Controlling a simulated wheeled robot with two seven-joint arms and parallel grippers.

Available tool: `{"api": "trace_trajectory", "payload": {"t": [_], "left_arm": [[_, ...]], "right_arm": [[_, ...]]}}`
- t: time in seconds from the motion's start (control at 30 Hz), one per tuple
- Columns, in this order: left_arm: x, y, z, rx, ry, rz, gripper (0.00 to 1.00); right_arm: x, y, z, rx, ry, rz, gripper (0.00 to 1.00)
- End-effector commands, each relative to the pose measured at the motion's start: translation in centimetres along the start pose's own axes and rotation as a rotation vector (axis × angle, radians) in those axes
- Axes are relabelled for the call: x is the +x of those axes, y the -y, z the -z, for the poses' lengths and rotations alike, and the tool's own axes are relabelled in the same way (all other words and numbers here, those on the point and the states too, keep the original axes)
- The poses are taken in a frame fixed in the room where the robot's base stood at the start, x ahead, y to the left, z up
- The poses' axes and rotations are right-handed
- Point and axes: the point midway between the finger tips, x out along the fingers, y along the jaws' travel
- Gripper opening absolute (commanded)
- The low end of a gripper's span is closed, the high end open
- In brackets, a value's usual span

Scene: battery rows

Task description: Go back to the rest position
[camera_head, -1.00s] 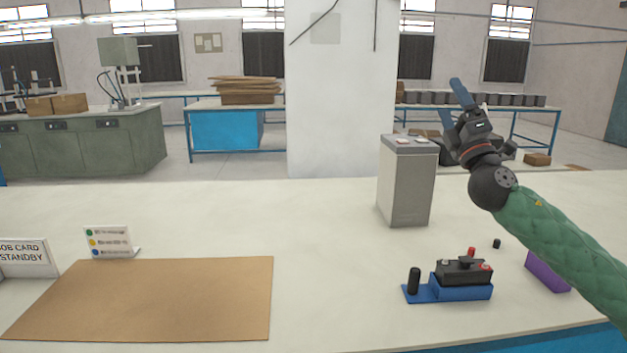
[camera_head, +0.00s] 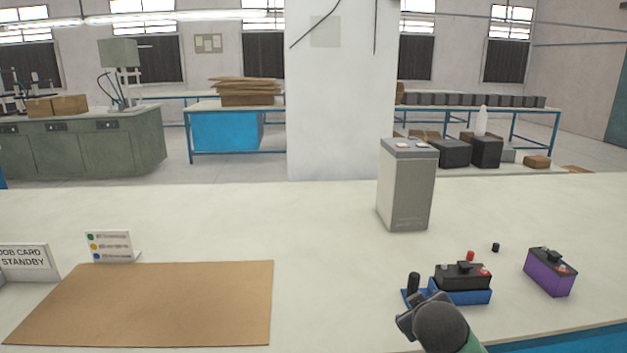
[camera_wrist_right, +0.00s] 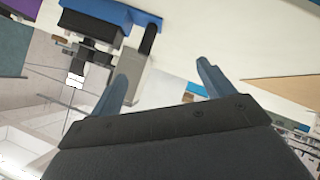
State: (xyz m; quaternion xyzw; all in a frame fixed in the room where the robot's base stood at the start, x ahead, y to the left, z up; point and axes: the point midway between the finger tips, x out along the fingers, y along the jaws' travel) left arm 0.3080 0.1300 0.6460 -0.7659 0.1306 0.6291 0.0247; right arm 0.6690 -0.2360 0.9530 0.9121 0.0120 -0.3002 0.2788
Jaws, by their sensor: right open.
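My right gripper (camera_head: 418,308) shows at the bottom of the head view, in front of the blue stand (camera_head: 462,291) with a black battery (camera_head: 462,275) on it. In the right wrist view the two blue fingers of my right gripper (camera_wrist_right: 163,82) are spread apart with nothing between them. The blue stand (camera_wrist_right: 120,9) and its black upright post (camera_wrist_right: 150,38) lie just beyond the fingers there. I cannot tell whether the gripper touches the stand. My left gripper is in neither view.
A purple battery (camera_head: 549,272) stands to the right of the stand. A tall grey battery (camera_head: 405,190) stands behind. Red (camera_head: 470,255) and black (camera_head: 495,247) caps lie between. A brown mat (camera_head: 150,305) and a sign (camera_head: 108,244) are at left. The middle of the table is clear.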

Motion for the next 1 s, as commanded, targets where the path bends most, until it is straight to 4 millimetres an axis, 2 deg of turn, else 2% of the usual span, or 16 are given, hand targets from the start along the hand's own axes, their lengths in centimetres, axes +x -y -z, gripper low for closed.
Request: {"api": "trace_trajectory", "payload": {"t": [0.03, 0.1, 0.3, 0.77, 1.0], "left_arm": [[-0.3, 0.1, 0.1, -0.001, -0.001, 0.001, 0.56], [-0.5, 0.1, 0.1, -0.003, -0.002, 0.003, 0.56], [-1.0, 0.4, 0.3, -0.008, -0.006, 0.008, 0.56], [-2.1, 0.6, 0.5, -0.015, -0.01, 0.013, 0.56], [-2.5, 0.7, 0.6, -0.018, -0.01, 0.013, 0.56]], "right_arm": [[-0.2, 1.7, -1.4, 0.017, 0.024, 0.044, 0.81], [-0.7, 3.8, -3.0, 0.04, 0.048, 0.1, 0.81], [-2.1, 9.2, -7.7, 0.11, 0.116, 0.228, 0.81], [-6.5, 19.1, -19.4, 0.264, 0.336, 0.408, 0.81], [-10.1, 24.3, -25.8, 0.325, 0.479, 0.488, 0.81]]}}
